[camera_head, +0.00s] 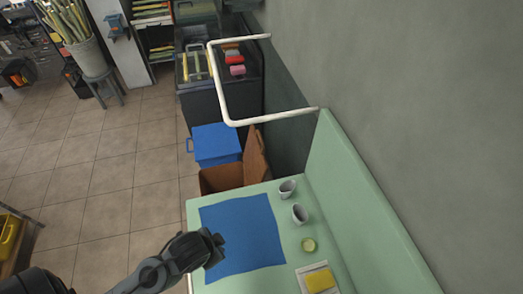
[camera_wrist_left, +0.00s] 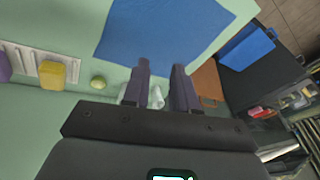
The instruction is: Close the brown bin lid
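The brown bin (camera_head: 222,178) stands on the floor just beyond the far end of the green table. Its brown lid (camera_head: 256,155) is raised, leaning up on the bin's right side near the wall. In the left wrist view a brown surface of the bin (camera_wrist_left: 208,80) shows beside the right finger, partly hidden. My left gripper (camera_head: 218,243) is above the blue mat on the table, well short of the bin. In the left wrist view its two fingers (camera_wrist_left: 161,68) are apart with nothing between them. My right gripper is in neither view.
A blue bin (camera_head: 216,146) stands just behind the brown one. The green table (camera_head: 192,213) holds a blue mat (camera_head: 243,235), two cups (camera_head: 300,213), a round green item (camera_head: 309,244) and a yellow block (camera_head: 320,280). A white rail (camera_head: 220,85) juts from the wall. Tiled floor lies open at left.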

